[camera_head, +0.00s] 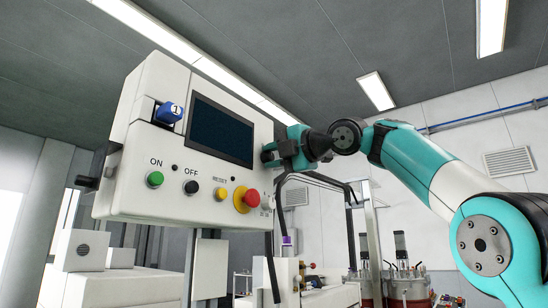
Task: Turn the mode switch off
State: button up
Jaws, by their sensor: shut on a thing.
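The white control panel (130,205) fills the left middle of the head view. My gripper (268,156), teal and black, is at the panel's right edge, beside the dark screen. It is shut on a small part at that side, which appears to be the mode switch. The fingers hide most of that part, so its position cannot be read.
The panel front bears a blue piece marked 1 (169,112), a green ON button (154,179), a black OFF button (191,187), a yellow RESET button (221,194) and a red stop button (247,199). Black cables hang below my gripper.

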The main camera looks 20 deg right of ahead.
dwell(0.3)
jog(key=o, duration=0.9)
jog(key=b+v, duration=0.2)
jog(key=v, duration=1.5)
jog(key=shift+s+d+b, duration=0.15)
jog(key=shift+s+b, duration=0.05)
jog(key=shift+b, duration=0.1)
